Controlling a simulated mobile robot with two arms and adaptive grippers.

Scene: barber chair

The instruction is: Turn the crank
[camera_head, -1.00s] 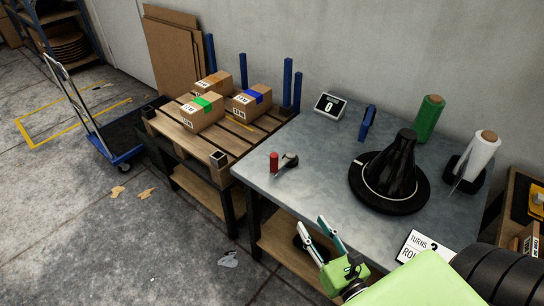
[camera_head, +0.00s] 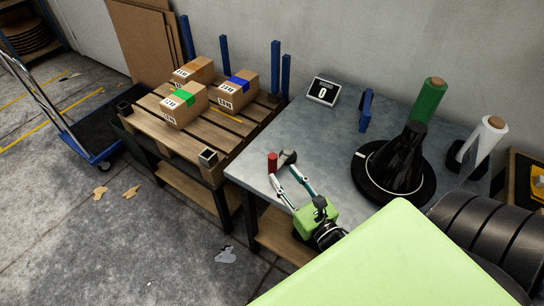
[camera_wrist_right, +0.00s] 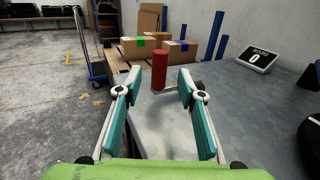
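The crank has an upright red handle (camera_head: 272,163) on a short arm that joins a dark round hub (camera_head: 288,157), at the left part of the grey table (camera_head: 330,150). My right gripper (camera_head: 281,174) is open, its two fingers pointing at the crank from the near side. In the right wrist view the red handle (camera_wrist_right: 159,70) stands between and just beyond the open fingertips (camera_wrist_right: 160,84), with a gap on both sides. A counter display (camera_head: 323,91) at the back reads 0. My left gripper is not in view.
A black cone on a round black base (camera_head: 368,187) stands on the table's right side. Left of the table, a pallet (camera_head: 225,125) carries three boxes. A blue trolley (camera_head: 90,150) stands farther left.

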